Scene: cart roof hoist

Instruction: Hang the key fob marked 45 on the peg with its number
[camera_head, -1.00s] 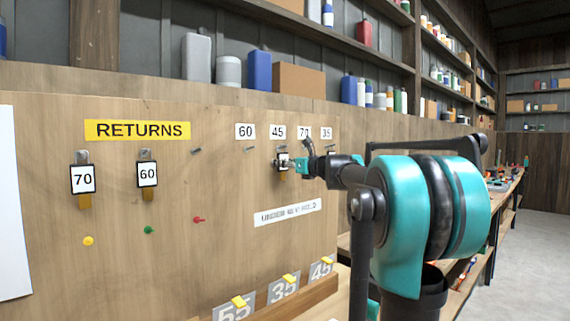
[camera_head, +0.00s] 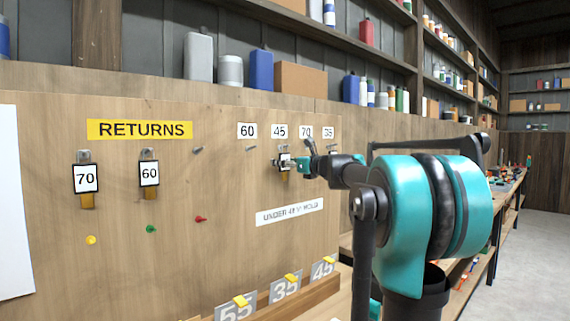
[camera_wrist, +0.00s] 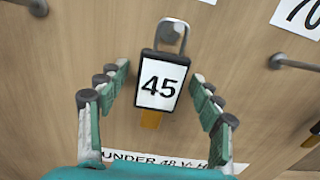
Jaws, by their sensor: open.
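The key fob marked 45 (camera_wrist: 161,82) has a white face, a dark frame, an amber tab below and a metal loop on top. In the wrist view its loop is around a peg (camera_wrist: 172,38), and it hangs almost upright against the board. My gripper (camera_wrist: 156,108) is open, with one finger on each side of the fob and visible gaps between. In the head view the fob (camera_head: 284,161) hangs below the number label 45 (camera_head: 280,131), partly hidden by my gripper (camera_head: 295,164).
Fobs 70 (camera_head: 86,178) and 60 (camera_head: 149,172) hang under the RETURNS sign (camera_head: 139,129). A ledge with numbered plates (camera_head: 285,289) runs below.

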